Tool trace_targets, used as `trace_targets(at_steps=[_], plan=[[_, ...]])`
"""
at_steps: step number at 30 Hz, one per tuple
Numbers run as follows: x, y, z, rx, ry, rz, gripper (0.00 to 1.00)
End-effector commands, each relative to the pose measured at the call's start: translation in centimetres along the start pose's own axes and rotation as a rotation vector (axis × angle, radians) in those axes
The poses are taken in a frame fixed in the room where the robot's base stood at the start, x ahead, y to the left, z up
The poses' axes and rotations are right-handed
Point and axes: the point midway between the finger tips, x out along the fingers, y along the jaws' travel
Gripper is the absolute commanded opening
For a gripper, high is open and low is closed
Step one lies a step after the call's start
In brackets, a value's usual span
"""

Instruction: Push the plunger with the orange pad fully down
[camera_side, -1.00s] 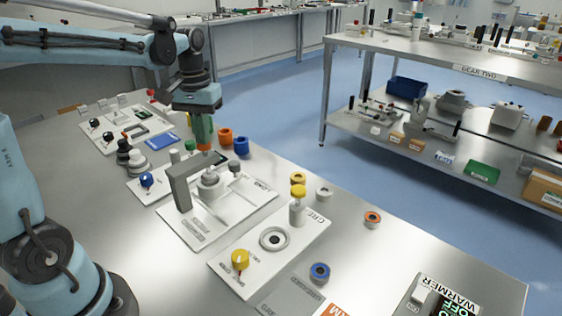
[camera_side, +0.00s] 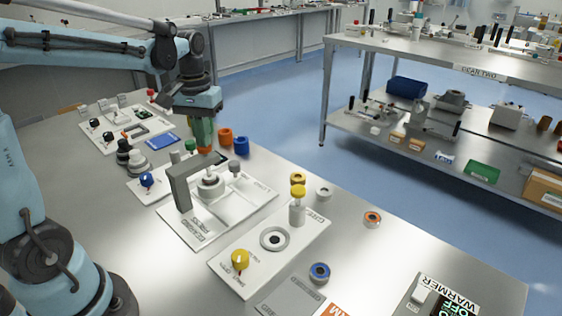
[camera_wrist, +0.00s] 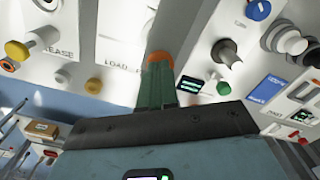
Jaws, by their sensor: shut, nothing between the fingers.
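The press (camera_side: 183,192) is a grey bridge-shaped frame on a white base plate in the side view. The orange pad (camera_side: 206,150) of its plunger shows at the top of the frame, directly below my gripper (camera_side: 204,146). My green fingers are shut, point down and appear to touch the pad. In the wrist view the orange pad (camera_wrist: 160,58) shows at the tips of my gripper (camera_wrist: 160,66). The fingers hide part of the pad, and the plunger's shaft is mostly hidden. A round grey part (camera_side: 211,183) sits under the press arm.
A white panel with a yellow knob (camera_side: 240,259) and a yellow-capped post (camera_side: 298,192) stands in front to the right. A blue knob (camera_side: 146,180) is on the left. Orange (camera_side: 225,136) and blue (camera_side: 241,146) rings lie behind the press.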

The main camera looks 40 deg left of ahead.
Motion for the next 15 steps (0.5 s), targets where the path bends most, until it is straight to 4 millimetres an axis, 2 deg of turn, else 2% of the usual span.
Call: trace_targets(at_steps=[15], plan=[[-2.9, 0.0, 0.0, 0.0, 0.0, 0.0, 0.0]])
